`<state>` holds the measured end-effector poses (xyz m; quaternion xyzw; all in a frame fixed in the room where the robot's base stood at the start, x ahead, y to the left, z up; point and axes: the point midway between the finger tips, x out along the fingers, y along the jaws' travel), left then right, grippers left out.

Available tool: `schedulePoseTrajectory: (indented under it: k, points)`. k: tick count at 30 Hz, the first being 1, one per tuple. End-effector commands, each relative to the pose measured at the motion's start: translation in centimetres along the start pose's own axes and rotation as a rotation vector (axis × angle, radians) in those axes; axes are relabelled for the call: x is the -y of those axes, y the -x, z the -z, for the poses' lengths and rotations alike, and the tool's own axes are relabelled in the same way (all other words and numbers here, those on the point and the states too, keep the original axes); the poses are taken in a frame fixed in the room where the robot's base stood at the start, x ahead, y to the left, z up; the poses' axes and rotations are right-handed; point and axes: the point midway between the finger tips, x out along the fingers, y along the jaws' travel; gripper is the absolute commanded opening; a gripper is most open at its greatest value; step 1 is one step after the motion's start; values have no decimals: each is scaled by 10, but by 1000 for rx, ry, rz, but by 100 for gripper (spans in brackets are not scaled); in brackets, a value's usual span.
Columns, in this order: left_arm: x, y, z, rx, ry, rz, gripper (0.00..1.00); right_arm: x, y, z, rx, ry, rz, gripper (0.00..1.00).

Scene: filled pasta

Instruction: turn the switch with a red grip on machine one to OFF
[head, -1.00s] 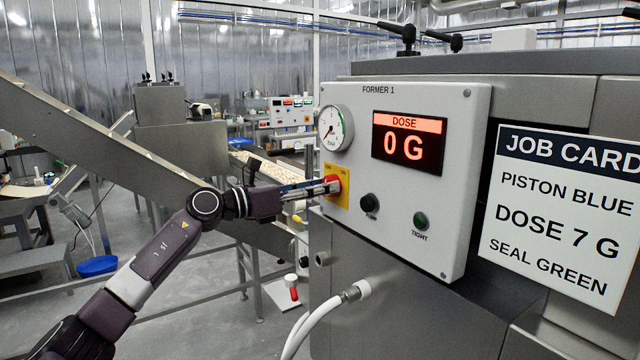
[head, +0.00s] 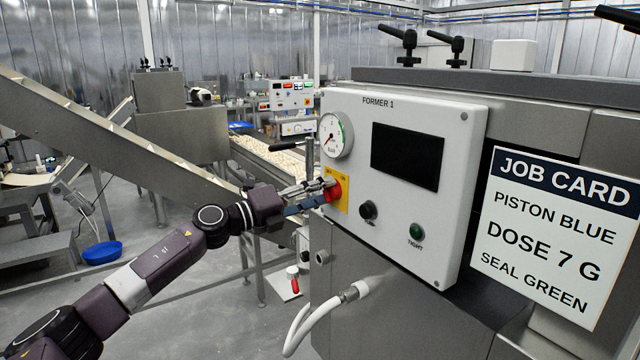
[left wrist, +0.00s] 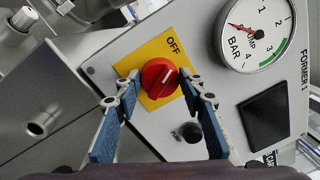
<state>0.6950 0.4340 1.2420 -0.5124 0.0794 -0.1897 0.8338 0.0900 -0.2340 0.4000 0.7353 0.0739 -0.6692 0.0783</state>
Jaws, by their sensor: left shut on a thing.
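The switch with a red grip (head: 334,191) sits on a yellow plate (head: 343,205) at the left of the grey panel marked FORMER 1 (head: 420,115). In the left wrist view the round red grip (left wrist: 160,77) shows a white mark turned roughly toward the word OFF (left wrist: 173,45). My left gripper (head: 325,191) is shut on the red grip, with one finger on each side of it. Its two blue-padded fingers (left wrist: 160,85) also show in the left wrist view. The panel's display (head: 405,156) is dark. My right gripper is not in view.
A pressure gauge (head: 335,135) is above the switch. A black knob (head: 368,210) and a green button (head: 416,231) are to its right. A job card (head: 555,235) hangs at the right. A white hose (head: 325,312) runs below the panel.

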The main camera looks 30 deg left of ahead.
Motion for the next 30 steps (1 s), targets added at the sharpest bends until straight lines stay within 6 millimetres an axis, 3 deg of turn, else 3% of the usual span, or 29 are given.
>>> schedulePoseTrajectory:
  k: [3,12,30]
  points:
    - [3,0,-1,6,92,-1,13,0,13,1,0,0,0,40]
    - [2,0,0,16,245,-2,13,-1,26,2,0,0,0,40]
    - [0,0,1,19,304,-1,13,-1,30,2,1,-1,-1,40]
